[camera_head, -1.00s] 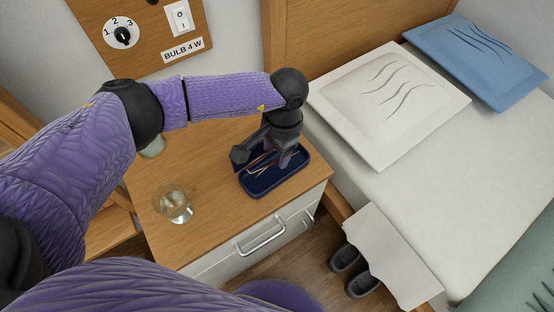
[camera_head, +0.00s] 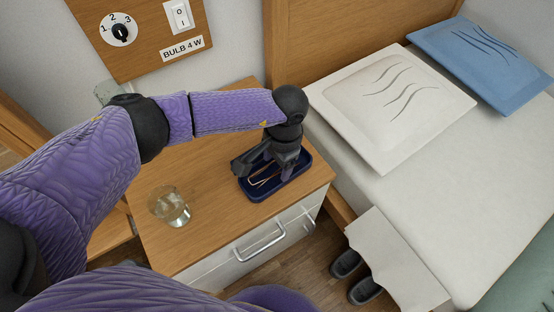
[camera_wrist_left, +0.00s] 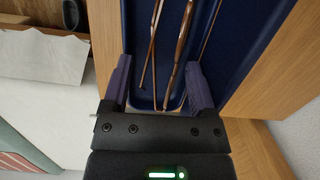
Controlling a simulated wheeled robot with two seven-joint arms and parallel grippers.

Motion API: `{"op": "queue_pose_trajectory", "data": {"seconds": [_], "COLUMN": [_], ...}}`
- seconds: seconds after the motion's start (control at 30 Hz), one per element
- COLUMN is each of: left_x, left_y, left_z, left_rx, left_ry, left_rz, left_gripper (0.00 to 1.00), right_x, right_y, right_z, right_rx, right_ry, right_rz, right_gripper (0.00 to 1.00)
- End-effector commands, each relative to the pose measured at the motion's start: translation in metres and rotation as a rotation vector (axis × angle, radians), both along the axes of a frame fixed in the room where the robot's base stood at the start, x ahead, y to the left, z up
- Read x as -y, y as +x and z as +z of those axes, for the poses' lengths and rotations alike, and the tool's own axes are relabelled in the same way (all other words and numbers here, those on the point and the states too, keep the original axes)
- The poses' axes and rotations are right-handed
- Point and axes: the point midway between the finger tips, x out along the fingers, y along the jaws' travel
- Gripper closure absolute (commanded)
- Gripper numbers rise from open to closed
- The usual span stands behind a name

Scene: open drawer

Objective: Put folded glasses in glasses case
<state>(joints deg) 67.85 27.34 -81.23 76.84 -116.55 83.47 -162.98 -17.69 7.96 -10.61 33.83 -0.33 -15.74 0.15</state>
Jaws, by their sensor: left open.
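The dark blue glasses case (camera_head: 256,193) lies open on the wooden nightstand, near its front right corner. It also shows in the left wrist view (camera_wrist_left: 240,50). The folded glasses (camera_head: 263,177), with thin brown temples, lie in the case; the temples also show in the left wrist view (camera_wrist_left: 178,60). My left gripper (camera_head: 258,166) is low over the case. In the left wrist view its two fingers (camera_wrist_left: 158,88) stand apart, with the temples between them. I cannot tell whether either finger touches the glasses. The arm hides part of the case. My right gripper is not in view.
A glass of water (camera_head: 170,207) stands left of the case on the nightstand (camera_head: 205,240). The bed with a white pillow (camera_head: 390,105) is to the right. Slippers (camera_head: 355,278) lie on the floor.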

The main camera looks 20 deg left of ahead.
Motion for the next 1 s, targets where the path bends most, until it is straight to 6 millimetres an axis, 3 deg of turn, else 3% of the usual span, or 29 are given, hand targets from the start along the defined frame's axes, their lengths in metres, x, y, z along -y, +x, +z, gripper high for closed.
{"op": "queue_pose_trajectory", "data": {"seconds": [0.3,0.43,0.6,1.0], "left_x": [0.006,0.009,0.01,0.01], "left_y": [0.008,0.011,0.011,0.011], "left_z": [0.086,0.11,0.122,0.121], "left_rx": [0.009,0.006,0.002,0.001], "left_ry": [0.0,0.0,0.0,-0.001], "left_rz": [-0.001,0.0,0.0,0.0], "left_gripper": [0.26,0.26,0.26,0.26], "right_x": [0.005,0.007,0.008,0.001], "right_y": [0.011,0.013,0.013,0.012], "right_z": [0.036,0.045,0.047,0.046], "right_rx": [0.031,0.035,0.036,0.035], "right_ry": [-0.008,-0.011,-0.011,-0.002], "right_rz": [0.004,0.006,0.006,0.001], "right_gripper": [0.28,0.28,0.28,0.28]}}
